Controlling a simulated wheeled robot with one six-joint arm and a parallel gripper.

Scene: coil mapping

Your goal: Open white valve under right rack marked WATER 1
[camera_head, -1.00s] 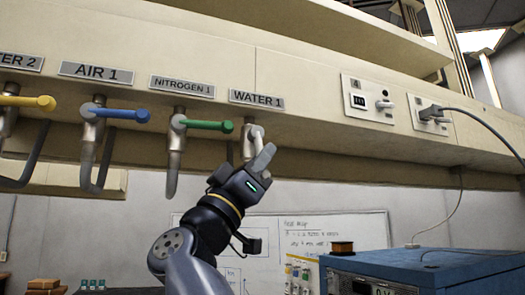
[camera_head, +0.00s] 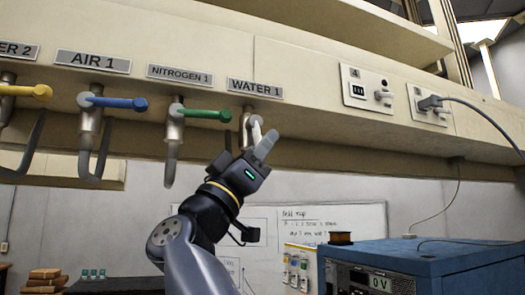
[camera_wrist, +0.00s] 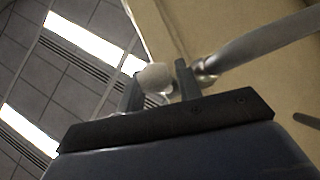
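The white valve (camera_head: 249,124) hangs under the rack edge, below the label WATER 1 (camera_head: 255,88). Its white handle points downward and toward the camera. My gripper (camera_head: 264,146) is raised from below, with its fingertips at the handle. In the wrist view, the two dark fingers of my gripper (camera_wrist: 160,88) stand apart. The white handle's rounded end (camera_wrist: 155,77) shows at the gap between their tips, close to the left finger. A small gap shows by the right finger. Whether either finger touches the handle is unclear.
To the left hang a green-handled valve (camera_head: 200,113) under NITROGEN 1, a blue-handled one (camera_head: 118,103) under AIR 1 and a yellow-handled one (camera_head: 25,91). Sockets (camera_head: 369,91) sit on the rack at right. A blue instrument box (camera_head: 425,262) stands below right.

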